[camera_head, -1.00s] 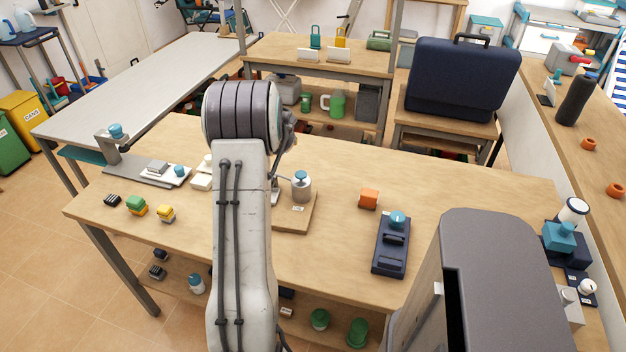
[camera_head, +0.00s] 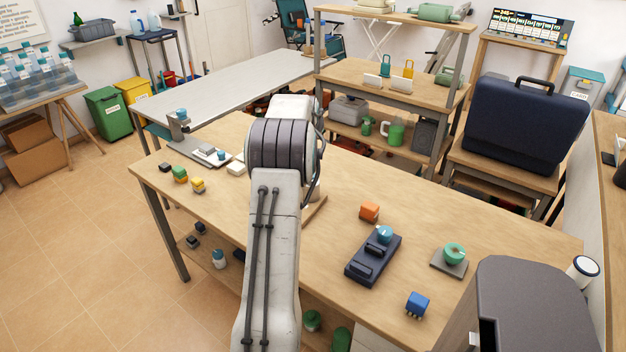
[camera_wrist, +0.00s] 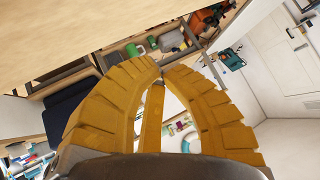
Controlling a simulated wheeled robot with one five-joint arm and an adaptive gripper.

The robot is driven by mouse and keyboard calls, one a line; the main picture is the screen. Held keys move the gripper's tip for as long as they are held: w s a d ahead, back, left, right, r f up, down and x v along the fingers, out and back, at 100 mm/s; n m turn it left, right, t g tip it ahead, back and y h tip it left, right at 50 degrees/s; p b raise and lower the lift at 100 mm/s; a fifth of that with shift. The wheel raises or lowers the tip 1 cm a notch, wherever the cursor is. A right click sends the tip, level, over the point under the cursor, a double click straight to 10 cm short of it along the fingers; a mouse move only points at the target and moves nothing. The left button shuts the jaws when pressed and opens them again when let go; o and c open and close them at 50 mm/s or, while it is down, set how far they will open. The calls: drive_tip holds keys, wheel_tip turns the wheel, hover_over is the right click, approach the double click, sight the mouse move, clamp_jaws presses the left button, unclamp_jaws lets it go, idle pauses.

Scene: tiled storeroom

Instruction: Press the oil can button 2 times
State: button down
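A silver can with a blue top, likely the oil can, is hidden behind my arm in the head view now. It showed on a wooden board in the earlier frame. Only an edge of that board (camera_head: 316,211) shows to the right of my arm. My gripper is hidden behind my arm in the head view. In the wrist view, the yellow fingers of my gripper (camera_wrist: 161,72) curve together, their tips touching or nearly so, with nothing seen held at the tips. I cannot make out the can in the wrist view.
On the workbench (camera_head: 330,262) are an orange cube (camera_head: 369,211), a dark blue device with a teal knob (camera_head: 373,257), a green ring-shaped thing (camera_head: 453,253) and a blue block (camera_head: 417,304). A dark blue case (camera_head: 525,125) stands behind. Small coloured blocks (camera_head: 180,174) lie at left.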

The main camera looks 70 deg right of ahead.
drive_tip(key=shift+s+a+f+n+y, duration=0.1)
drive_tip(key=shift+a+f+n+y, duration=0.2)
drive_tip(key=shift+n, duration=0.75)
drive_tip(key=shift+a+f+n+y, duration=0.1)
drive_tip(key=shift+a+f+n, duration=0.2)
drive_tip(key=shift+n, duration=0.75)
drive_tip(key=shift+f, duration=0.15)
drive_tip(key=shift+f+b, duration=3.2)
drive_tip(key=shift+f, duration=1.15)
drive_tip(key=c, duration=1.9)
unclamp_jaws()
clamp_jaws()
drive_tip(key=shift+f, duration=0.2)
drive_tip(key=shift+f+b, duration=0.2)
drive_tip(key=shift+b, duration=0.2)
